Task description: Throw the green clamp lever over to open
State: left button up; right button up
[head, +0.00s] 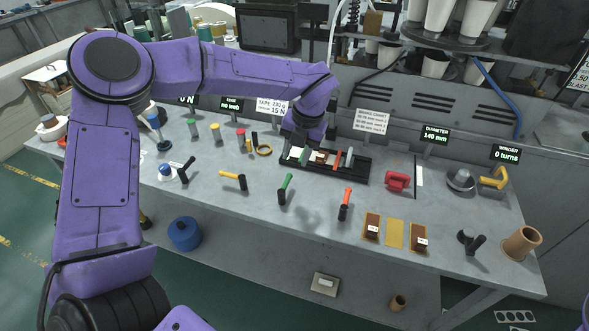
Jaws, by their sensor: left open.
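A lever with a green handle (287,182) and a black base stands on the front middle of the grey bench, its handle tilted up and to the right. My left gripper (300,150) is open, pointing down at the left end of a black rack behind this lever. The gripper is apart from the lever. A small green piece (305,155) also shows in the rack close to the fingers; I cannot tell whether they touch it. My arm and wrist partly hide the rack's left end. My right gripper is out of view.
A yellow-handled lever (232,176) stands left of the green one and an orange-handled lever (347,197) right of it. The black rack (357,176) holds several upright pieces. A red block (397,181) sits farther right. Bare bench surrounds the green lever.

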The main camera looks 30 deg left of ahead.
aim_at(287, 181)
pick_arm(q)
jog(key=f, duration=0.2)
jog(key=a+f+p, duration=0.1)
jog(key=f, duration=0.2)
jog(key=s+a+f, duration=0.1)
jog(key=f, duration=0.2)
jog(key=shift+a+p, duration=0.1)
jog(key=shift+p, duration=0.2)
jog(key=shift+f, duration=0.45)
jog(key=shift+s, duration=0.1)
grip_shut()
